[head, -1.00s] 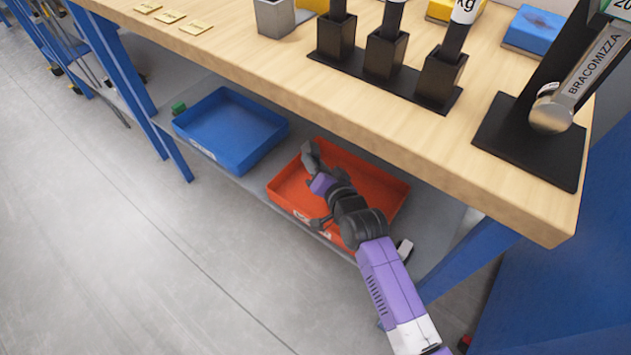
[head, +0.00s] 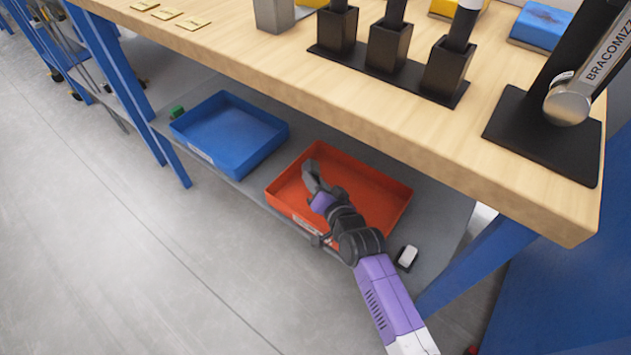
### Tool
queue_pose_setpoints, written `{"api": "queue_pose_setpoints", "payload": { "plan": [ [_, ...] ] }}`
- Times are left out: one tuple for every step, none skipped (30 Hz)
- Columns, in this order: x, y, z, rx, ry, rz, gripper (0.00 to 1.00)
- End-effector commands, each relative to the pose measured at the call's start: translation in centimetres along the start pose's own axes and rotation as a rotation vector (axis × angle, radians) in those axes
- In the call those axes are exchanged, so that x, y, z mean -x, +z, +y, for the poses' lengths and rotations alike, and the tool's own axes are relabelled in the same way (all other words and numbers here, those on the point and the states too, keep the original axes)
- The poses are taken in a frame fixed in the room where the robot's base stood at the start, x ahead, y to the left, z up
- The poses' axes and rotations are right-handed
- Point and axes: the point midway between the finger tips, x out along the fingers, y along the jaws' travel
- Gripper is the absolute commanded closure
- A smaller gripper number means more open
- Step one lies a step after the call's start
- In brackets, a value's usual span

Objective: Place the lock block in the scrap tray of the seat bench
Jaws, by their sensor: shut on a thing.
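My gripper (head: 314,178) reaches under the bench top and points down into the red-orange tray (head: 376,202) on the lower shelf. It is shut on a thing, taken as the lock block. No other thing shows in the visible part of this tray.
A blue tray (head: 212,160) stands to the left, with a small green block (head: 176,112) beside it. A small black-and-white item (head: 406,257) lies on the shelf to the right. The wooden bench top (head: 400,132) overhangs the trays, and a blue leg (head: 478,262) stands at right.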

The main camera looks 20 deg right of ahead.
Motion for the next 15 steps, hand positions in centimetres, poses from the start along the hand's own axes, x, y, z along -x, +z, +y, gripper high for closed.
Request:
{"api": "queue_pose_setpoints", "payload": {
  "plan": [
    [-0.09,0.10,0.11,0.000,-0.001,0.002,1.00],
    [-0.12,0.16,0.16,0.000,-0.001,0.002,1.00],
    [-0.15,0.24,0.24,0.000,-0.001,0.001,1.00],
    [-0.17,0.30,0.29,0.000,-0.001,0.001,1.00],
    [-0.19,0.36,0.34,0.000,-0.001,0.001,1.00],
    [-0.23,0.43,0.42,0.000,-0.001,0.001,1.00],
    [-0.25,0.49,0.47,0.000,-0.001,0.001,1.00],
    [-0.26,0.52,0.49,0.000,-0.001,0.001,1.00],
    [-0.25,0.48,0.46,0.000,-0.001,0.001,1.00],
    [-0.24,0.45,0.43,0.000,-0.001,0.001,1.00],
    [-0.22,0.52,0.49,0.000,0.000,0.000,0.66],
    [-0.22,0.52,0.49,0.000,0.000,0.000,0.58],
    [-0.22,0.51,0.49,0.000,0.000,0.000,0.52],
    [-0.22,0.51,0.49,0.000,0.000,0.000,0.46],
    [-0.22,0.51,0.49,0.000,0.000,0.000,0.46]
  ]
}}
